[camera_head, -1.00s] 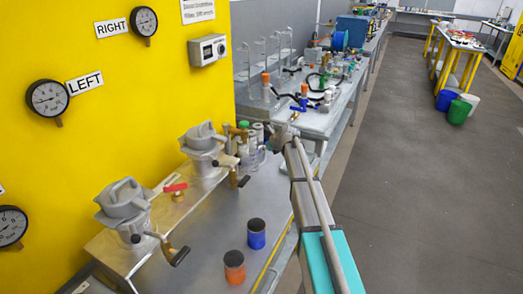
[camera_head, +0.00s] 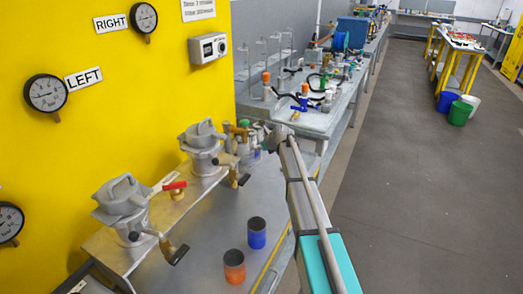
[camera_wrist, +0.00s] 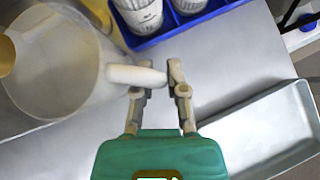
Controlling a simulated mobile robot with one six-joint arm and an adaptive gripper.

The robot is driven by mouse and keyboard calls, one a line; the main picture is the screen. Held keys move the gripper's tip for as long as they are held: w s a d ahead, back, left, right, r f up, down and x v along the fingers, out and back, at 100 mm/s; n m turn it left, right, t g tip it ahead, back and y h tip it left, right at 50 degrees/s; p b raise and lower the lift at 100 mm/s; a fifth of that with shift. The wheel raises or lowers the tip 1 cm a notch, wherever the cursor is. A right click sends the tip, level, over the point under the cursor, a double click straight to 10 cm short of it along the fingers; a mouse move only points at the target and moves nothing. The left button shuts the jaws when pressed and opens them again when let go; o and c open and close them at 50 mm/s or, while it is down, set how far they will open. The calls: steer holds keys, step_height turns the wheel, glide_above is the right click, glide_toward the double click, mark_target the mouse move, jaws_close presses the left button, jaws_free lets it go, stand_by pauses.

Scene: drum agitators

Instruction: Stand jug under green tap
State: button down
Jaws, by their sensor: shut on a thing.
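The clear jug (camera_wrist: 55,62) fills the left of the wrist view. Its pale handle (camera_wrist: 135,76) lies between the fingertips of my gripper (camera_wrist: 157,82), which is shut on it. In the head view my gripper (camera_head: 275,136) is at the bench's far end, beside the right-hand metal drum (camera_head: 203,148); the jug there is small and mostly hidden. A small green part (camera_head: 244,124) above brass fittings behind that drum looks like the green tap, though it is too small to be sure. I cannot tell whether the jug stands on the bench or is directly under a spout.
A blue crate (camera_wrist: 150,42) with white bottles stands close beyond the jug. A grey tray (camera_wrist: 268,130) lies to the right. Blue (camera_head: 257,235) and orange (camera_head: 234,266) containers stand on the front bench.

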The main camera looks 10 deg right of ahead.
steer(key=shift+f+b, duration=0.35)
steer(key=shift+f, duration=0.1)
steer(key=c, duration=0.7)
jaws_free()
steer(key=shift+r, duration=0.1)
steer(key=shift+r+p, duration=0.55)
steer(key=shift+p, duration=0.1)
steer(key=shift+s+d+r+p, duration=0.1)
steer(key=shift+s+r+p, duration=0.15)
steer(key=shift+r+p, duration=0.05)
steer(key=p+v, duration=0.8)
steer(key=v, duration=0.3)
steer(key=shift+s+d+r, duration=0.1)
